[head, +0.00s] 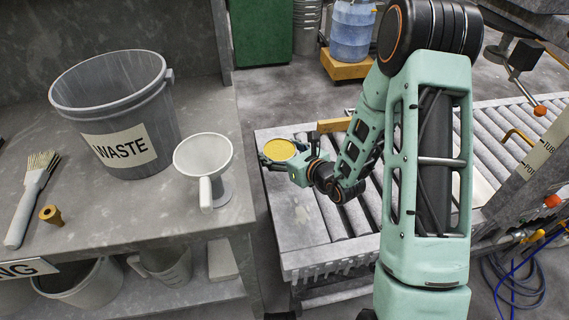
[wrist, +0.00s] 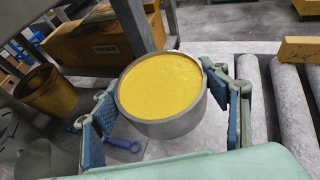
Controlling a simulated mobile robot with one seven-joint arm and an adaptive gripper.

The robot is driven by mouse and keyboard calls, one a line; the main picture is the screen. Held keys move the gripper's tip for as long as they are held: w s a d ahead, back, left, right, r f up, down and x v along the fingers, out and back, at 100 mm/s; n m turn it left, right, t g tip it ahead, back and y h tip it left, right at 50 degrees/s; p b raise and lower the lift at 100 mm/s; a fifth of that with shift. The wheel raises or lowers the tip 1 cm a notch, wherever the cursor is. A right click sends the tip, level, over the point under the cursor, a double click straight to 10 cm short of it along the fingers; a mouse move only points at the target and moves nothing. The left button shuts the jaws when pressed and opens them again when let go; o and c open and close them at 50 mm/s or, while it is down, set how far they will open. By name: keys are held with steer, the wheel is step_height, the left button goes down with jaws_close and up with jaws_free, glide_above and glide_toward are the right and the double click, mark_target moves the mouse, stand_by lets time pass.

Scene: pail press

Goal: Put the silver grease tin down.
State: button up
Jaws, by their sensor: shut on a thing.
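The silver grease tin (wrist: 165,128) is a short round grey can, open at the top and full of yellow grease. My gripper (wrist: 167,122) is shut on it, with one blue-padded finger on each side of its wall. In the head view the tin shows as a yellow disc (head: 279,150) in my gripper (head: 281,158), over the near left end of the roller conveyor (head: 310,222). The tin looks close to upright. Its underside is hidden, so I cannot tell whether it touches anything.
A grey bench at left holds a WASTE bucket (head: 125,130), a white funnel (head: 203,160), a brush (head: 33,195) and a small brass fitting (head: 51,214). A wooden block (head: 333,125) lies on the conveyor beyond my gripper. Bare rollers show in front of my gripper.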

steer(key=w+f, duration=0.1)
steer(key=f, duration=0.1)
steer(key=w+d+f+b, duration=0.1)
steer(key=w, duration=0.1)
steer(key=w+f, duration=0.1)
steer(key=f, duration=0.1)
steer(key=shift+w+d+f+b, duration=0.2)
steer(key=shift+w+f+b, duration=0.1)
steer(key=shift+w+f, duration=0.1)
steer(key=shift+w+f+b, duration=0.15)
steer(key=shift+f+b, duration=0.45)
steer(key=shift+f, duration=0.95)
steer(key=shift+f, duration=0.2)
steer(key=o, duration=1.5)
steer(key=shift+c, duration=0.2)
steer(key=shift+r, duration=0.15)
steer(key=p+v, duration=0.2)
steer(key=v, duration=1)
